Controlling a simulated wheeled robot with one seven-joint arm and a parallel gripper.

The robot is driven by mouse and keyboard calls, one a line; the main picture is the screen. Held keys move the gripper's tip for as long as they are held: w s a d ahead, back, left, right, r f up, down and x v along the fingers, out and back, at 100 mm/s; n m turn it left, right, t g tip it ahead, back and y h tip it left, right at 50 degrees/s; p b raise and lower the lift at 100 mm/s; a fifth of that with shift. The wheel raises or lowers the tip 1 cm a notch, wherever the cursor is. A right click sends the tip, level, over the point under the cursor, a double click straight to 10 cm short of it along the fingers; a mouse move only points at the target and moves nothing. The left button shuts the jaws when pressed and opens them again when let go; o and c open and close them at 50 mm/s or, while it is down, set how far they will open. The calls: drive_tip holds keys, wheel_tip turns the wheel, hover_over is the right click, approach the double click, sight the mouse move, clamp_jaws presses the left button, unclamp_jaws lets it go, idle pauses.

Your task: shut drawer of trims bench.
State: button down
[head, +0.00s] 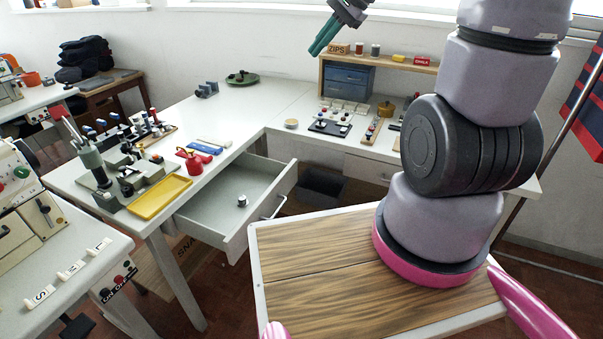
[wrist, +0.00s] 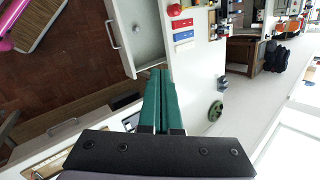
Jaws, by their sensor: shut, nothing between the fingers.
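My gripper (head: 318,46) is raised high above the back of the bench, apart from the drawer. Its green fingers (wrist: 160,85) are shut together with nothing between them.
A yellow tray (head: 159,197), a red oil can (head: 194,159) and a buttonhole machine (head: 125,172) stand on the bench by the drawer. A shelf with a blue drawer box (head: 347,80) stands at the back. A dark bin (head: 322,184) sits beneath the bench, beside the open drawer.

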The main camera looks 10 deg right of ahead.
drive_tip(key=w+d+f+m+y, duration=0.15)
drive_tip(key=w+f+m, duration=0.35)
drive_tip(key=f, duration=0.6)
drive_tip(key=w+d+f+m, duration=0.2)
drive_tip(key=w+f+m, duration=0.1)
drive_tip(key=w+f, duration=0.55)
drive_tip(key=m+t, duration=0.2)
drive_tip(key=m, duration=0.5)
approach(295, 175)
drive_tip(key=s+f+x, duration=0.1)
drive_tip(key=x, duration=0.4)
drive_tip(key=shift+w+a+r+h, duration=0.15)
drive_tip(key=shift+w+a+h, duration=0.1)
drive_tip(key=shift+w+h, duration=0.35)
drive_tip(key=shift+w+a, duration=0.15)
drive_tip(key=shift+w, duration=0.05)
